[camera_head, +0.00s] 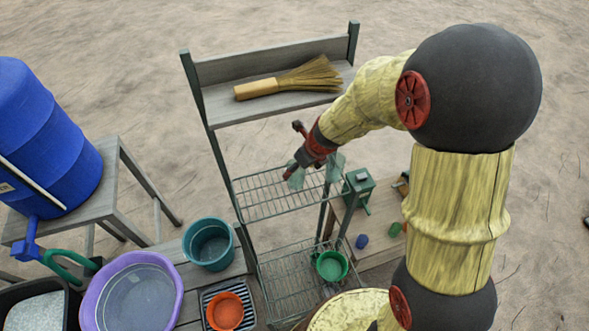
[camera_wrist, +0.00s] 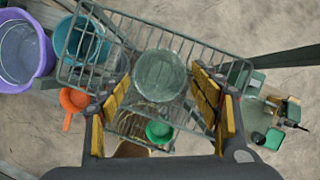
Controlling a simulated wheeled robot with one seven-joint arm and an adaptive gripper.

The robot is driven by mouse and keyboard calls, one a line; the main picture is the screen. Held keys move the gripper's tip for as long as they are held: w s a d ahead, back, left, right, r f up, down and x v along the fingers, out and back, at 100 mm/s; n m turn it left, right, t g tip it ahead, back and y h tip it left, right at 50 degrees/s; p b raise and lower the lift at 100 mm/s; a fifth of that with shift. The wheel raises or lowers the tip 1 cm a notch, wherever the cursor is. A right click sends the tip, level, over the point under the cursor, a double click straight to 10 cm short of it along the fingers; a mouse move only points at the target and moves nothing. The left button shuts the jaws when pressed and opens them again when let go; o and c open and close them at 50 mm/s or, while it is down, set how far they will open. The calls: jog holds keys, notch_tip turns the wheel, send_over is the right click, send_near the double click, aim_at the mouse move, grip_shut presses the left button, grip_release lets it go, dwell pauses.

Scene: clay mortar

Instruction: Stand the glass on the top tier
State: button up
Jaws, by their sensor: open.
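The clear, greenish glass (camera_wrist: 158,75) appears in the wrist view over the wire tier, its round rim facing the camera. In the head view, pale green glass (camera_head: 335,166) shows beside my gripper (camera_head: 308,160), which partly hides it. My gripper is open, with its yellow-padded fingers on either side of the glass in the wrist view (camera_wrist: 160,88); contact cannot be judged. The rack's top tier (camera_head: 228,108) is a grey wooden board with a raised back, above the middle wire tier (camera_head: 258,204).
A straw hand broom (camera_head: 300,79) lies across the top tier. A green bowl (camera_head: 332,265) sits on the lower wire tier. A teal bucket (camera_head: 208,244), purple basin (camera_head: 172,265) and blue barrel (camera_head: 70,160) stand left. A low table at right holds small items. The top tier's front left is bare.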

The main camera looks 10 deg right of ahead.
jog(key=v, duration=0.4)
dwell(0.5)
